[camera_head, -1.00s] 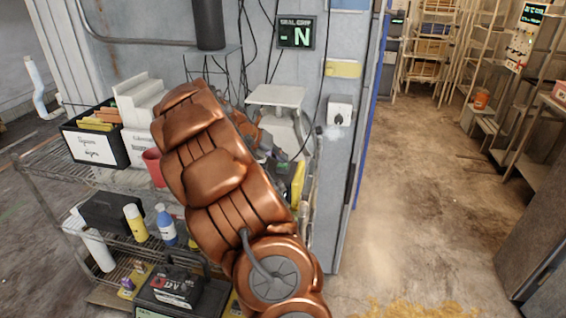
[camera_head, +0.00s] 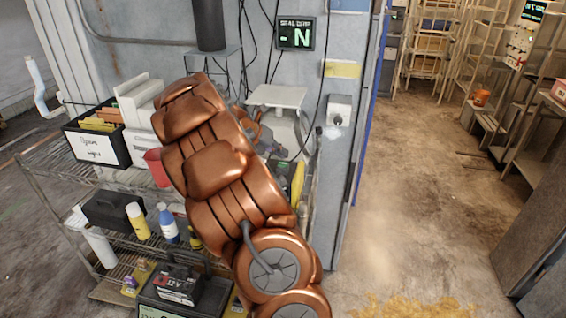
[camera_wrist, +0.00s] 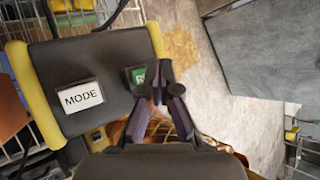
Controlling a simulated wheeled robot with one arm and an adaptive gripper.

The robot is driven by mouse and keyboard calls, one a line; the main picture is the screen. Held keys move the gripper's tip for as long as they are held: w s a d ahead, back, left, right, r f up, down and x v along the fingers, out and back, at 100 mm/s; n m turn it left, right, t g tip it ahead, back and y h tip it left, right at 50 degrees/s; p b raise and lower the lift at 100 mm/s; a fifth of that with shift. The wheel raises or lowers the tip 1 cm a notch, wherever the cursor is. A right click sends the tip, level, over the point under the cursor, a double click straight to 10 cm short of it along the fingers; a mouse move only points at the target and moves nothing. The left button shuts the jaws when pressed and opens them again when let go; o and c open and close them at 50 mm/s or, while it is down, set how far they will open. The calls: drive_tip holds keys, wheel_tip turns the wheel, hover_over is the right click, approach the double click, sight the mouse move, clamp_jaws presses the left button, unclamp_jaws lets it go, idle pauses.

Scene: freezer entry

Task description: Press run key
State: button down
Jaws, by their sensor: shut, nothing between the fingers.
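In the wrist view, a dark device (camera_wrist: 105,60) with yellow side edges fills the left half. It carries a white key marked MODE (camera_wrist: 81,96). A green key (camera_wrist: 138,76) with a partly covered pale mark sits near its right side. My gripper (camera_wrist: 158,88) is shut and empty. Its fingertips lie over the right part of the green key in the picture; I cannot tell whether they touch it.
A wire shelf (camera_head: 50,160) at the left holds a black bin (camera_head: 98,144), bottles and a battery (camera_head: 180,285). A wall display (camera_head: 296,33) reads "-N". A grey scale-like stand (camera_head: 277,97) is behind my arm. Floor (camera_head: 400,200) at the right is clear.

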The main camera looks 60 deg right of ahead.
sight(281, 164)
wheel_tip(281, 164, up, 2)
drive_tip(key=shift+r+p, duration=0.25)
drive_tip(key=shift+p, duration=0.8)
drive_tip(key=shift+r, duration=1.05)
